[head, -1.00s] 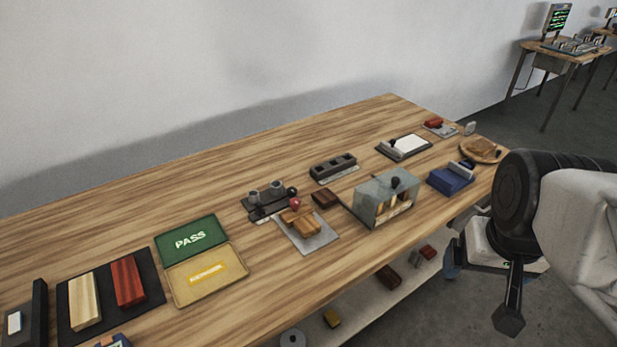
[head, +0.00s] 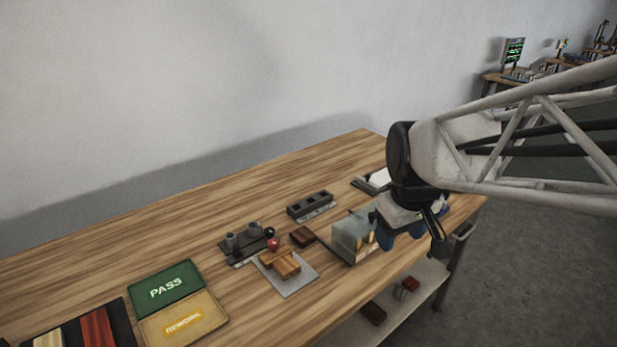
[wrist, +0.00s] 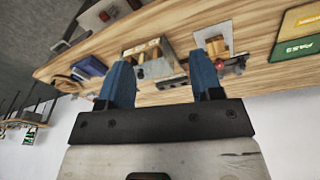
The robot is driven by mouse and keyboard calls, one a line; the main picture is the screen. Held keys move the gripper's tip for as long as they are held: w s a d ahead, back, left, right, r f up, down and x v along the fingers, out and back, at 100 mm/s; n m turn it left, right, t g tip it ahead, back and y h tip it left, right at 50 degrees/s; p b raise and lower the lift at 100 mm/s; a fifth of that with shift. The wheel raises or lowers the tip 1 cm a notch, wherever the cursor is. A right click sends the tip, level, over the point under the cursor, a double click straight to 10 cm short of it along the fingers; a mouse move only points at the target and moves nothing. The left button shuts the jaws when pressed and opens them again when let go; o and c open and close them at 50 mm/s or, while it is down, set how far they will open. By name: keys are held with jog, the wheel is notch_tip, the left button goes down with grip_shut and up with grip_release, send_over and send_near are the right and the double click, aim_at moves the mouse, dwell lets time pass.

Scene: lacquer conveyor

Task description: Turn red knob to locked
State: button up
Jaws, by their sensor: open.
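The red knob (head: 273,244) is a small round ball at the front right of a dark fixture (head: 240,258) with two grey cylinders, near the middle of the bench. A similar black knob (head: 269,232) sits just behind it. The red knob also shows in the wrist view (wrist: 219,65), close to the right fingertip in the picture but well beyond it. My gripper (head: 402,238) has blue fingers and is open and empty. It hangs at the bench's front right, by the clear-sided box, apart from the knob. Any lock marking is too small to read.
Wooden blocks on a grey plate (head: 298,286) lie just in front of the knob. The clear-sided box (head: 350,238) stands between gripper and knob. A dark slotted block (head: 310,205) lies behind. Green PASS (head: 166,285) and yellow REWORK (head: 190,322) trays lie left. Bare wood is behind.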

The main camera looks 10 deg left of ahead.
jog(key=w+a+f+n+g, duration=0.1)
jog(key=w+a+f+n, duration=0.15)
jog(key=w+a, duration=0.35)
jog(key=w+a+f+n, duration=0.2)
jog(key=w+a+n, duration=0.1)
jog(key=w+a, duration=0.3)
jog(key=n, duration=0.7)
send_over(273, 241)
jog(key=shift+g, duration=0.4)
notch_tip(273, 241, down, 10)
jog(key=shift+f, duration=0.2)
jog(key=shift+f, duration=0.15)
jog(key=shift+f, duration=3.8)
jog(key=c, duration=0.9)
